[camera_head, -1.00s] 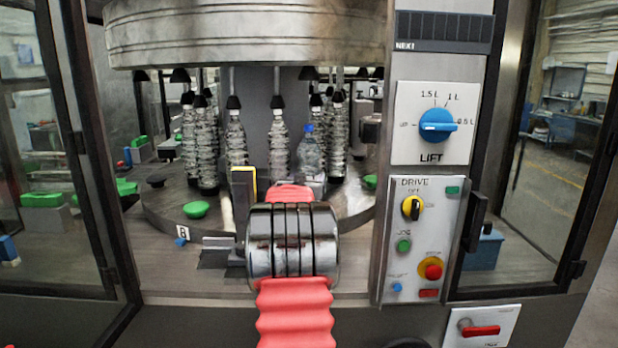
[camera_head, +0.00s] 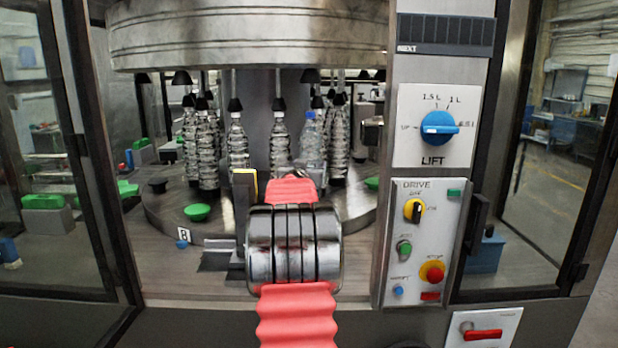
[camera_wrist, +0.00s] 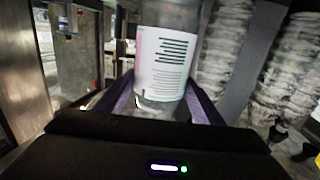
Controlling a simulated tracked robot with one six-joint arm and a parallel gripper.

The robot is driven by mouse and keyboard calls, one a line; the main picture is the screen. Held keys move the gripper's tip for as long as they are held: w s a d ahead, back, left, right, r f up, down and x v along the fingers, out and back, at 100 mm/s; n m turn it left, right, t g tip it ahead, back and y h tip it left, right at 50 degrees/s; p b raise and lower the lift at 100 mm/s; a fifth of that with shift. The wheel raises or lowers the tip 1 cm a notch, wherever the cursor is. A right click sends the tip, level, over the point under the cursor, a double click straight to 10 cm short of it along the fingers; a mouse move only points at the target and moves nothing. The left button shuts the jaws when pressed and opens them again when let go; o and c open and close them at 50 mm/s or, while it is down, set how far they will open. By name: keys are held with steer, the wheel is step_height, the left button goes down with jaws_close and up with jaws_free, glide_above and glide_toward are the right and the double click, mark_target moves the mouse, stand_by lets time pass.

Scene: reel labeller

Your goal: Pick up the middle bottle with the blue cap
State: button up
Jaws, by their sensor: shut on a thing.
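The clear bottle with the blue cap (camera_head: 311,140) is upright among the ribbed bottles, right of centre on the carousel, with its cap below a black bell. My gripper (camera_wrist: 163,102) is shut on it; the dark fingers press its two sides, low on the body around the white label. The label (camera_wrist: 163,62) with green print faces the wrist camera. The bottle's top lies outside the wrist view.
Ribbed clear bottles (camera_head: 237,140) with black bells stand left of the held bottle, and others (camera_head: 339,140) close on its right. A heavy steel drum (camera_head: 245,35) hangs above. A control panel (camera_head: 418,240) stands at the right. A green knob (camera_head: 197,212) sits on the carousel.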

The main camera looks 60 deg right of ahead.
mark_target(308, 150)
steer(key=shift+r, duration=2.75)
